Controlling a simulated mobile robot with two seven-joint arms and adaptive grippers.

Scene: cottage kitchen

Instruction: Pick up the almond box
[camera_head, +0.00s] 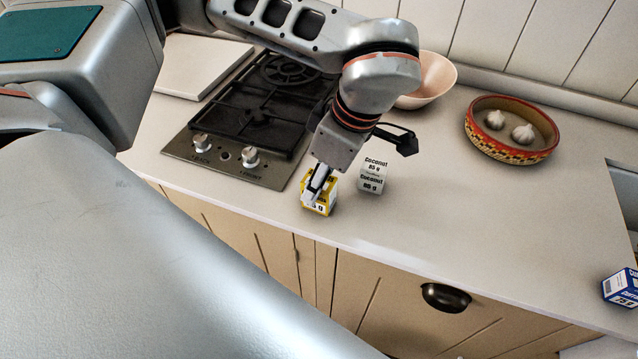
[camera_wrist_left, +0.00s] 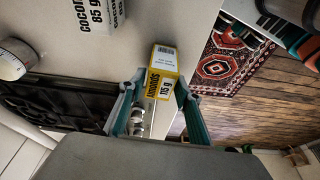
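The almond box (camera_head: 328,199) is small, yellow and white, and stands on the counter near its front edge, in front of the stove. In the left wrist view the almond box (camera_wrist_left: 161,82) shows the words almonds and 115 g. My left gripper (camera_head: 318,187) is down at the box and hides part of it in the head view. In the left wrist view its fingers (camera_wrist_left: 157,95) are apart, with the box between or just beyond the tips. A gap shows on the left side; contact on the right side is unclear. My right gripper is in neither view.
A white coconut box (camera_head: 372,175) stands close right of the almond box. The stove (camera_head: 240,150) is to the left. A pink bowl (camera_head: 436,80) and a patterned bowl (camera_head: 510,155) with garlic stand behind. A blue box (camera_head: 621,288) is at far right. The counter's middle right is clear.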

